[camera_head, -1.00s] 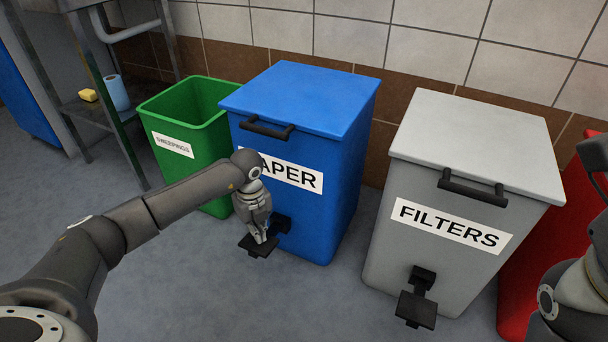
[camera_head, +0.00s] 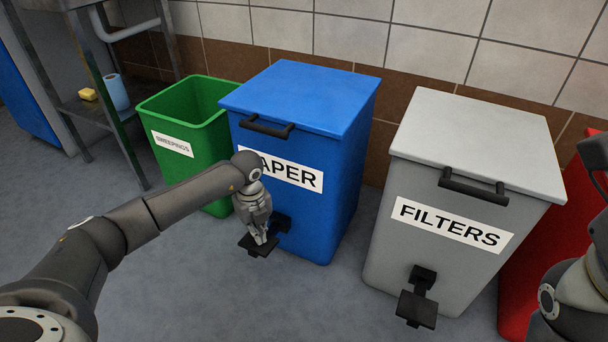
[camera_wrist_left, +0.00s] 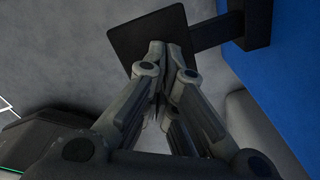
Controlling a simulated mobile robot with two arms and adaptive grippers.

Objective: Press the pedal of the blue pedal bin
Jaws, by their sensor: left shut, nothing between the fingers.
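The blue pedal bin (camera_head: 340,184) stands against the wall with its lid closed. It has a dark handle and a white label, partly hidden by my left wrist, on which "APER" can be read. Its black pedal (camera_head: 258,247) sticks out low at the front. My left gripper (camera_head: 261,241) points down with its shut, empty fingertips right over the pedal. In the left wrist view the fingertips (camera_wrist_left: 168,48) overlap the pedal plate (camera_wrist_left: 140,32); whether they touch it I cannot tell. Part of my right arm shows at the right edge, but its gripper is out of view.
A green open bin (camera_head: 209,147) labelled "SWEEPINGS" stands left of the blue bin. A grey pedal bin (camera_head: 400,262) labelled "FILTERS" stands to the right, with a red bin (camera_head: 514,290) beyond it. A metal stand (camera_head: 128,130) is at the left. The front floor is clear.

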